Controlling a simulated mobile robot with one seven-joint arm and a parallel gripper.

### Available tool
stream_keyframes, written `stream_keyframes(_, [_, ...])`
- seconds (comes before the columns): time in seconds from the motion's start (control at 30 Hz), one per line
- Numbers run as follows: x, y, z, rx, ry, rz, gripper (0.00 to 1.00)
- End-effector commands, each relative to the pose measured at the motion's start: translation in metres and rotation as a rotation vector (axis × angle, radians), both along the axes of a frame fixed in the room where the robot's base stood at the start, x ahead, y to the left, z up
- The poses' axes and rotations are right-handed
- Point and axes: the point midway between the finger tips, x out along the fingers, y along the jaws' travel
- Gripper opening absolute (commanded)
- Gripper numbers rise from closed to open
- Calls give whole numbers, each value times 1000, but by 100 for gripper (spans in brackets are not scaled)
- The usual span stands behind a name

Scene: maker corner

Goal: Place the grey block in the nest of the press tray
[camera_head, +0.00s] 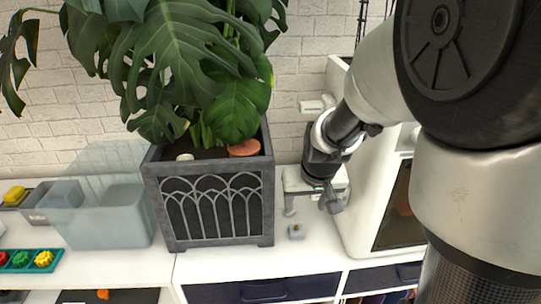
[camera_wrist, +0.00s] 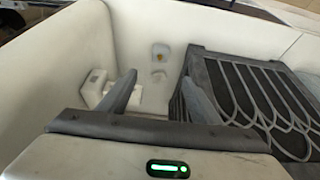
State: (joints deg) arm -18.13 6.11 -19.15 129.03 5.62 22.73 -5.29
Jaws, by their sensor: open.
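The small grey block (camera_head: 296,231), with a yellow spot on top, sits on the white counter right of the planter. It also shows in the wrist view (camera_wrist: 160,52), beyond my fingertips. My gripper (camera_head: 311,206) is open and empty, pointing down above the counter, a little behind and right of the block in the head view. Both fingers show in the wrist view (camera_wrist: 158,79), apart with nothing held between them. I cannot make out the press tray or its nest with certainty in either view.
A dark planter (camera_head: 218,243) with a large leafy plant stands close left of my gripper. A white cabinet (camera_head: 350,222) stands close right. A clear bin (camera_head: 105,228) and a teal tray (camera_head: 22,268) with coloured pieces are at the left. Counter in front of the block is clear.

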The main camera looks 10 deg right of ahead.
Motion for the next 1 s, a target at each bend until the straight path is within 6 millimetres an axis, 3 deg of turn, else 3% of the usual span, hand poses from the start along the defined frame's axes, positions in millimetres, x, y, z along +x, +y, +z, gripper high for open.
stream_keyframes(0.4, [32,-1,-84,0,4,-3,58])
stream_keyframes(0.53, [39,-1,-101,-1,3,-1,58])
stream_keyframes(0.77, [45,0,-114,1,1,0,58])
stream_keyframes(1.0, [57,0,-148,0,3,-1,58])
